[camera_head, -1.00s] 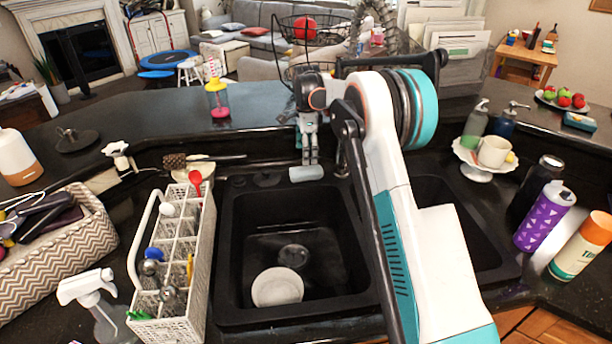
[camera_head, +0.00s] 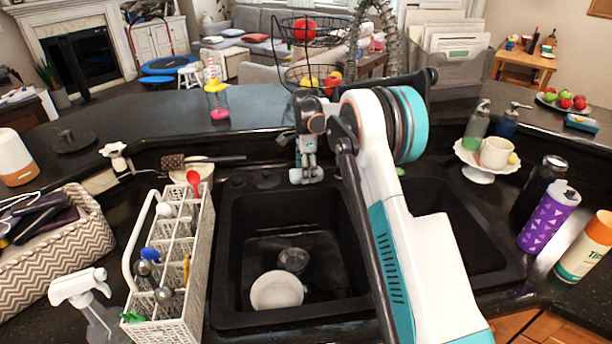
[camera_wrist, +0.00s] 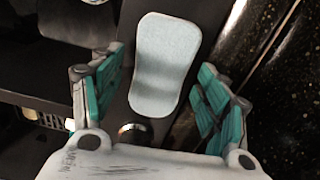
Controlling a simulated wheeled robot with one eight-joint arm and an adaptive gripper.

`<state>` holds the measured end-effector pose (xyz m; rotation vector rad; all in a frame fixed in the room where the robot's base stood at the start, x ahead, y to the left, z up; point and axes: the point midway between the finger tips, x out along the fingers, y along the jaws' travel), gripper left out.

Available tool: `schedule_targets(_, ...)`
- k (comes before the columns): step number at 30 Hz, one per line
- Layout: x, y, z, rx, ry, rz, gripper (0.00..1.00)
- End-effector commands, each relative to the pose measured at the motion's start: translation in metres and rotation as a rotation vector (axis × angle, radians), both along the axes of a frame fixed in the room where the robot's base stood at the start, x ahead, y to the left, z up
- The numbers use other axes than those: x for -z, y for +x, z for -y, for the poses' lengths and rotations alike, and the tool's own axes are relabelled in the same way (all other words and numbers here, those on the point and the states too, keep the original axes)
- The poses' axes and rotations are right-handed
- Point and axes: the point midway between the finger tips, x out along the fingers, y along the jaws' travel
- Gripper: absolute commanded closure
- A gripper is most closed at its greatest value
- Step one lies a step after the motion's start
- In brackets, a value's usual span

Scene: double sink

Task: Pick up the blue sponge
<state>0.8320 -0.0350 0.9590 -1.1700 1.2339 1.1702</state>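The pale blue sponge (camera_wrist: 166,62) lies on the dark ledge behind the sink and shows whole in the wrist view. In the head view only small parts of the sponge (camera_head: 295,176) show, since my gripper (camera_head: 306,168) is over it. In the wrist view my gripper (camera_wrist: 158,85) is open, with its teal-padded fingers on either side of the sponge. Gaps show between the pads and the sponge's sides. I cannot tell how far the fingertips are above the ledge.
The black double sink (camera_head: 228,260) holds a white plate (camera_head: 276,290). A white cutlery rack (camera_head: 170,320) stands left of it. A white stand (camera_head: 478,176) with a cup (camera_head: 495,152) and several bottles are at the right. The raised counter (camera_head: 150,115) runs behind the ledge.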

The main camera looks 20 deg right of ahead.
Motion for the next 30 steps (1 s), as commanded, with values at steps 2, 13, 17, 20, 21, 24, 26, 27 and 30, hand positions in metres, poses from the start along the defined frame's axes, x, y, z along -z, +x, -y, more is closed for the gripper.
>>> schedule_targets(2, 0.000, 0.000, 0.000, 0.000, 0.000, 0.000, 0.56)
schedule_targets(13, 0.000, 0.000, 0.000, 0.000, 0.000, 0.000, 0.66)
schedule_targets(17, -0.004, 0.000, 0.000, 0.000, 0.000, 0.000, 0.66)
schedule_targets(20, -0.011, 0.000, 0.000, 0.000, 0.000, 0.000, 0.66)
schedule_targets(21, -0.016, 0.000, 0.000, 0.000, 0.000, 0.000, 0.66)
schedule_targets(24, -0.031, 0.000, 0.000, 0.000, 0.000, 0.000, 0.66)
schedule_targets(26, -0.043, 0.000, 0.000, 0.000, 0.000, 0.000, 0.66)
schedule_targets(27, -0.053, 0.000, 0.000, 0.000, 0.000, 0.000, 0.66)
schedule_targets(30, -0.081, 0.000, 0.000, 0.000, 0.000, 0.000, 0.66)
